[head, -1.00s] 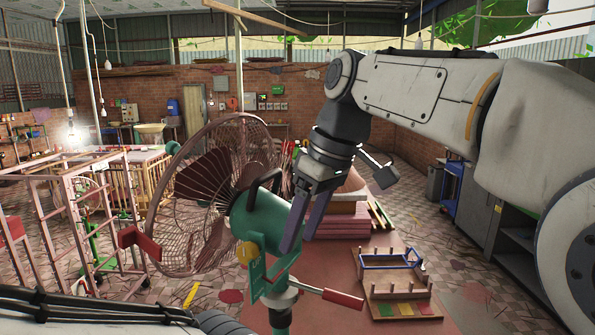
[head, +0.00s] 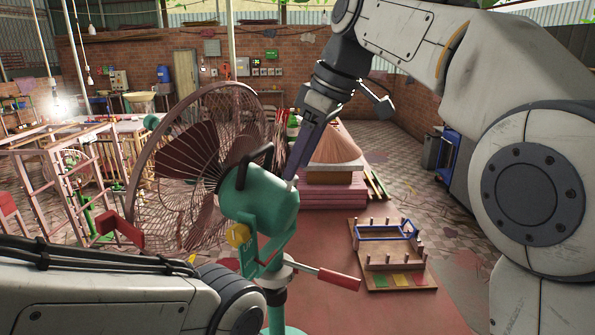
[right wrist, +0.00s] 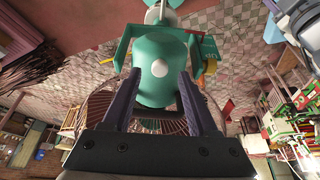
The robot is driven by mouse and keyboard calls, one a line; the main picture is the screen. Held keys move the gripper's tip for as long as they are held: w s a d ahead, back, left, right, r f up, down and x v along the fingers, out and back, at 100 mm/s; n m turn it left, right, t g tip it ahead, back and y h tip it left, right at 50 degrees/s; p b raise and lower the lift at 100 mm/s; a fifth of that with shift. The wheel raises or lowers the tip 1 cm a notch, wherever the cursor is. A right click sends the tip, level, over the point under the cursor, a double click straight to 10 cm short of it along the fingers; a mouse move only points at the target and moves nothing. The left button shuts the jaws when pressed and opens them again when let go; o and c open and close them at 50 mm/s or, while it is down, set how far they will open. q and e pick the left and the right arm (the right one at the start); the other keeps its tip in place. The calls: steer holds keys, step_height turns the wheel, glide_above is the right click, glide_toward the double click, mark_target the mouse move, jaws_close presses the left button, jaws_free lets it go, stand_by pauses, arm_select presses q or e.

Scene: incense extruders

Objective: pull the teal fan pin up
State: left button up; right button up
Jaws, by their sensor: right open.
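The fan has a teal motor housing (head: 262,205) on a teal stand, in front of its brown wire cage (head: 190,165). A small pale pin (head: 291,184) shows at the housing's upper right, at my right fingertips. In the right wrist view the pale round pin (right wrist: 159,68) sits on the teal housing (right wrist: 158,90), between the two fingers in the picture. My right gripper (head: 296,172) is open, one finger to each side of the pin in the wrist view (right wrist: 158,76). I cannot tell whether the fingers touch it. My left gripper is out of view.
A red-tipped lever (head: 338,279) and a yellow knob (head: 238,235) stick out from the fan below the housing. A wooden peg rack (head: 392,262) stands on the red floor at right. A pink stack (head: 333,193) with a cone is behind. Pink frames stand at left.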

steer(key=shift+x, duration=1)
steer(key=shift+c, duration=0.3)
jaws_close()
stand_by(0.5)
